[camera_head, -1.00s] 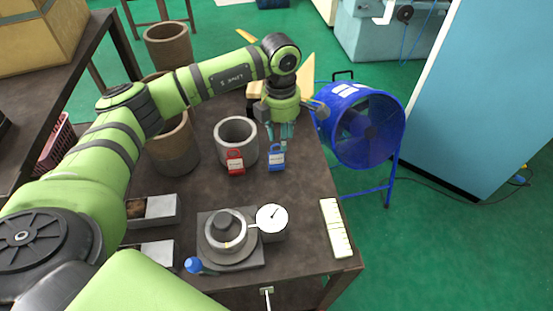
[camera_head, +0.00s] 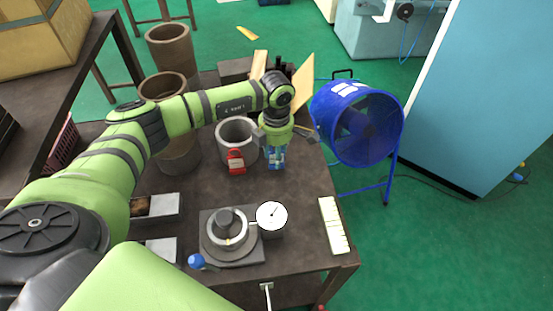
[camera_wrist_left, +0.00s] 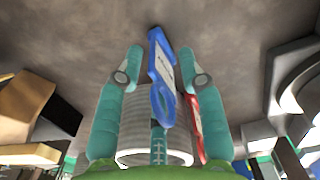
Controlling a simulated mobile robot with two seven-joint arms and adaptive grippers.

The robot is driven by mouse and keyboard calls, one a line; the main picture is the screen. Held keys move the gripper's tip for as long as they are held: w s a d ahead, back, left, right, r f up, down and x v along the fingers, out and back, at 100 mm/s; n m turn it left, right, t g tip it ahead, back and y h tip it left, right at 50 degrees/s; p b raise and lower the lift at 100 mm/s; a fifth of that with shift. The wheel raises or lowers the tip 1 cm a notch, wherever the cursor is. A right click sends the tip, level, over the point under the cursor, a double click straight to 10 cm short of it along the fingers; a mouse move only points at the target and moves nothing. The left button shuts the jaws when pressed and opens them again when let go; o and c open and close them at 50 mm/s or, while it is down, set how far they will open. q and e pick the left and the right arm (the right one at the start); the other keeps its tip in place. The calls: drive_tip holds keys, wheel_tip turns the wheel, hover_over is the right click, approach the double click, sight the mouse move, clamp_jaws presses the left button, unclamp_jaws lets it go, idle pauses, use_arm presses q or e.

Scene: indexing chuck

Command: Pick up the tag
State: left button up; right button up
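A blue tag (camera_head: 274,164) with a white label sits on the dark table at the right of a grey hollow cylinder (camera_head: 237,131). A red tag (camera_head: 236,163) with a white label stands in front of that cylinder. My left gripper (camera_head: 276,158) points down over the blue tag and partly hides it. In the left wrist view, the blue tag (camera_wrist_left: 161,72) lies between the spread teal fingers of the left gripper (camera_wrist_left: 161,53), with gaps visible on both sides. The red tag (camera_wrist_left: 198,125) is just right of it, partly hidden. My right gripper is not in view.
A dial gauge (camera_head: 271,216) and a round chuck on a square base (camera_head: 234,254) stand at the table's front. A pale ruled strip (camera_head: 334,225) lies near the right edge. A blue fan (camera_head: 358,122) stands beyond that edge. Rusty cylinders (camera_head: 170,47) are at left.

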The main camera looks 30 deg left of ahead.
use_arm(q)
clamp_jaws()
drive_tip(key=shift+r, duration=0.1)
